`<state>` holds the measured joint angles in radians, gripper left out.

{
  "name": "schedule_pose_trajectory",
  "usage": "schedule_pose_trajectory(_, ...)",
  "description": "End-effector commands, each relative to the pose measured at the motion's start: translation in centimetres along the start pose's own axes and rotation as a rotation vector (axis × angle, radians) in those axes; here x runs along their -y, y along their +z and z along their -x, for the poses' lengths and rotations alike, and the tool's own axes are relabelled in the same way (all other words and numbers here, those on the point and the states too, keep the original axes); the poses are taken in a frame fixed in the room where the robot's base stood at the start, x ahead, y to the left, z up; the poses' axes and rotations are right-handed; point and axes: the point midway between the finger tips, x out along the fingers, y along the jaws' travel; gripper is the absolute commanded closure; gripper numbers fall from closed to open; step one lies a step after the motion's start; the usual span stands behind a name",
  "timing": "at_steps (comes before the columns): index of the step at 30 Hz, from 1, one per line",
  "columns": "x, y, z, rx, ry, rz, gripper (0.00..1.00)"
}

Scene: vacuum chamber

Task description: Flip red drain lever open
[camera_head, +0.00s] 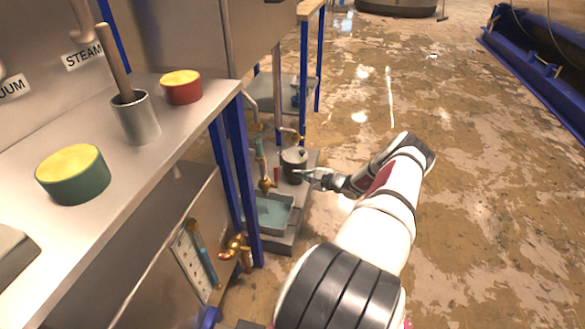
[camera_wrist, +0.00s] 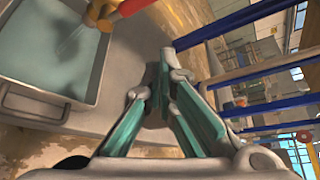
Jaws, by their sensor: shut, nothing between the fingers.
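The red drain lever (camera_head: 276,175) stands upright beside a brass valve (camera_head: 264,184) on the low shelf, in the head view. In the wrist view the red lever (camera_wrist: 135,6) shows at the top edge, cut off by the frame, joined to the brass valve (camera_wrist: 101,14). My gripper (camera_head: 303,174) is just right of the lever in the head view, apart from it. In the wrist view my gripper's green-padded fingers (camera_wrist: 162,62) meet at their tips, with nothing between them. The lever lies up and left of the fingertips there.
A tray of bluish liquid (camera_head: 268,231) sits below the valve; it also shows in the wrist view (camera_wrist: 98,72). Blue posts (camera_head: 240,170) rise left of the valve. The floor to the right is open.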

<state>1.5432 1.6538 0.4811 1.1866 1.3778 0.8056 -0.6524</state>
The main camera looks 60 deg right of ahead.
Motion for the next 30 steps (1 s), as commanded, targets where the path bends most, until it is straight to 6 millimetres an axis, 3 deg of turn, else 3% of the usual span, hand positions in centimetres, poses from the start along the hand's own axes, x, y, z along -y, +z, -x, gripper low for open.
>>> schedule_pose_trajectory(3, -0.4, -0.1, 1.9, -0.002, -0.001, -0.002, 1.0)
schedule_pose_trajectory(9, -0.9, -0.2, 3.4, 0.0, -0.001, -0.001, 1.0)
schedule_pose_trajectory(30, -1.0, -0.2, 3.5, 0.0, -0.001, 0.0, 1.0)
